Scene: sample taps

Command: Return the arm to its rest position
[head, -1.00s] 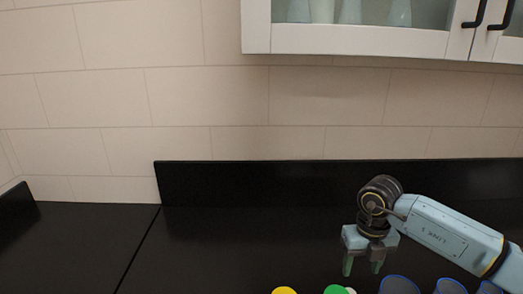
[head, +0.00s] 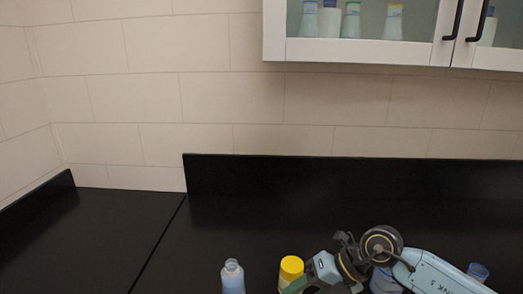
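My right arm comes in from the right, low in the head view. My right gripper (head: 296,285) is tilted and points left and down, beside the yellow-capped container (head: 291,266). A green finger shows in front of the lower part of that container; whether it touches cannot be told. The gripper's opening is hidden by the angle and the bottom edge of the picture. My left gripper is not in view.
A blue-rimmed cup (head: 478,271) is at the lower right, partly behind my arm. The black counter (head: 90,240) is clear on the left. A white wall cabinet (head: 360,50) hangs above.

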